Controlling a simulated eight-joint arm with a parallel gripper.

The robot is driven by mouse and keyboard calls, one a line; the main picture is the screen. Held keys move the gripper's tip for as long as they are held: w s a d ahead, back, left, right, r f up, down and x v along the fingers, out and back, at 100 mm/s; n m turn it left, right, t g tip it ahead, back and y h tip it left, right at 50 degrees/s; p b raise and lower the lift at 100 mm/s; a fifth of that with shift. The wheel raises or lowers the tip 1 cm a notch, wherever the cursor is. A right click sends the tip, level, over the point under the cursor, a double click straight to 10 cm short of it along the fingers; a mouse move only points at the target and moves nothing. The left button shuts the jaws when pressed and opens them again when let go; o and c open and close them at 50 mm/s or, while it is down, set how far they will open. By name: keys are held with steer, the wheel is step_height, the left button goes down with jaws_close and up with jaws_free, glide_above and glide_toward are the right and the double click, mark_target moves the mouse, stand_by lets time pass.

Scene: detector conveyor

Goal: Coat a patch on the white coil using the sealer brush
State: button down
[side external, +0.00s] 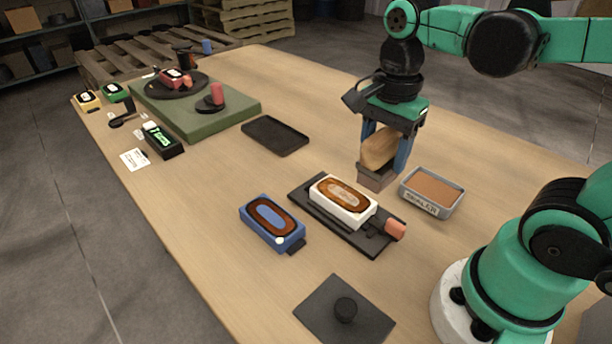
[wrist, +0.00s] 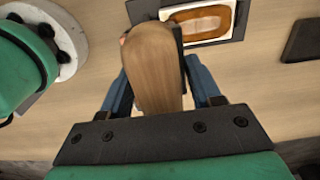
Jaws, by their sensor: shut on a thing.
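My gripper (side external: 386,150) is shut on the wooden handle of the sealer brush (side external: 379,147), bristles down, above the table between the white coil and the sealer tray. In the wrist view the brush handle (wrist: 152,70) fills the space between the blue fingers. The white coil (side external: 342,201) lies on a black plate (side external: 302,198), with a brown oval winding and a paler patch in its middle. It also shows at the top of the wrist view (wrist: 240,8). The brush looks apart from the coil. The grey sealer tray (side external: 431,193) holds a brown-orange fill.
A blue coil (side external: 271,223) lies left of the black plate. A dark lid with a knob (side external: 345,310) lies in front. An empty black tray (side external: 275,136) and a green board with round stands (side external: 194,112) are farther back. Bare table lies between them.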

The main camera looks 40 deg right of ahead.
mark_target(378, 176)
steer(key=shift+f, duration=2.7)
steer(key=shift+w+f, duration=0.3)
steer(key=shift+f, duration=0.55)
steer(key=shift+w+f, duration=0.1)
steer(key=shift+w, duration=1.6)
steer(key=shift+s, duration=2)
steer(key=shift+w+a, duration=0.1)
steer(key=shift+w, duration=1.75)
steer(key=shift+w+r, duration=0.1)
steer(key=shift+r, duration=0.1)
steer(key=shift+s, duration=1.6)
steer(key=shift+s+r, duration=0.2)
steer(key=shift+r, duration=0.35)
steer(key=shift+s+r, duration=0.2)
steer(key=shift+r, duration=3.25)
